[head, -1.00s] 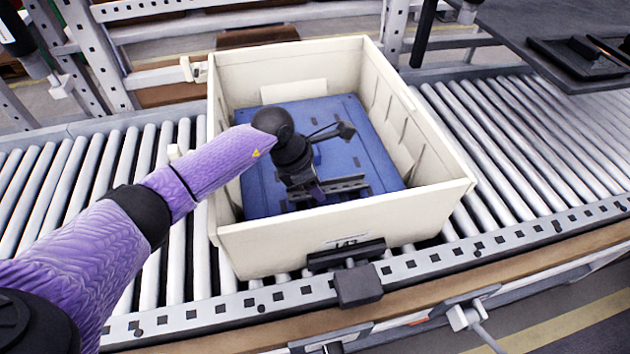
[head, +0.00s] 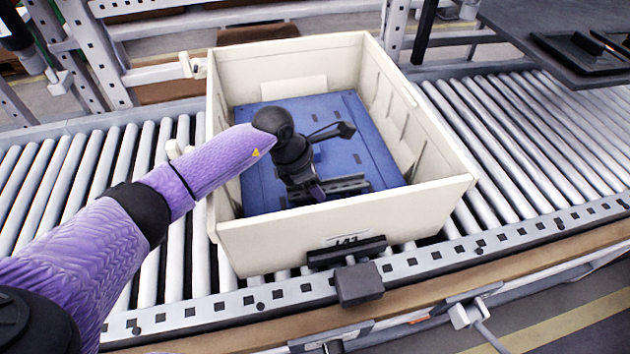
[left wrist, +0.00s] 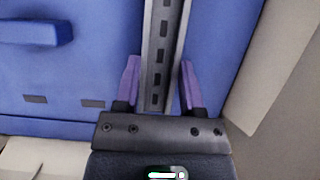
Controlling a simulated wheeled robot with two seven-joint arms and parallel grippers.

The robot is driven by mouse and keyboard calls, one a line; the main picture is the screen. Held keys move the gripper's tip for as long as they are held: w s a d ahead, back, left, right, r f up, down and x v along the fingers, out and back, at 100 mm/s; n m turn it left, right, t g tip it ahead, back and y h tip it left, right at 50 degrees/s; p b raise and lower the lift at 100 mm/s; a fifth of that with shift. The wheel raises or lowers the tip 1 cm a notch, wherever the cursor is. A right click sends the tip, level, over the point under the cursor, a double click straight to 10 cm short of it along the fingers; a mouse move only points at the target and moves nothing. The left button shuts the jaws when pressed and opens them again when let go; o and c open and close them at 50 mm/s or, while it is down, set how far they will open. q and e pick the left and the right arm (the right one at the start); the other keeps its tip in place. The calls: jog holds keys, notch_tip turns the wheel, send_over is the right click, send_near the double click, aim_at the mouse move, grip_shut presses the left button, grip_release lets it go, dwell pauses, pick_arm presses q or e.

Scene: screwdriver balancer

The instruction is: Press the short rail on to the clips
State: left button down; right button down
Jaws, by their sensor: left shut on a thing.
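The short rail (left wrist: 163,60) is a grey slotted metal strip between the purple fingers of my left gripper (left wrist: 160,85) in the left wrist view. In the head view the rail (head: 345,187) shows low over the blue panel (head: 262,175), near the crate's front wall. My left gripper (head: 318,192) points down into the crate and is shut on the rail. The clips under the rail are hidden, so I cannot tell whether the rail touches them. My right gripper is not in view.
The cream crate (head: 340,235) has high walls around the panel and stands on a roller conveyor (head: 500,140). A blue raised block (left wrist: 35,31) is on the panel in the left wrist view. A dark table (head: 540,40) stands at the back right.

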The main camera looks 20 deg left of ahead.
pick_arm(q)
jog(key=shift+f, duration=0.1)
jog(key=shift+f, duration=0.2)
dwell(0.4)
jog(key=shift+f+b, duration=0.1)
jog(key=shift+b, duration=0.2)
jog(key=shift+c, duration=0.8)
grip_release()
jog(key=shift+o, duration=0.2)
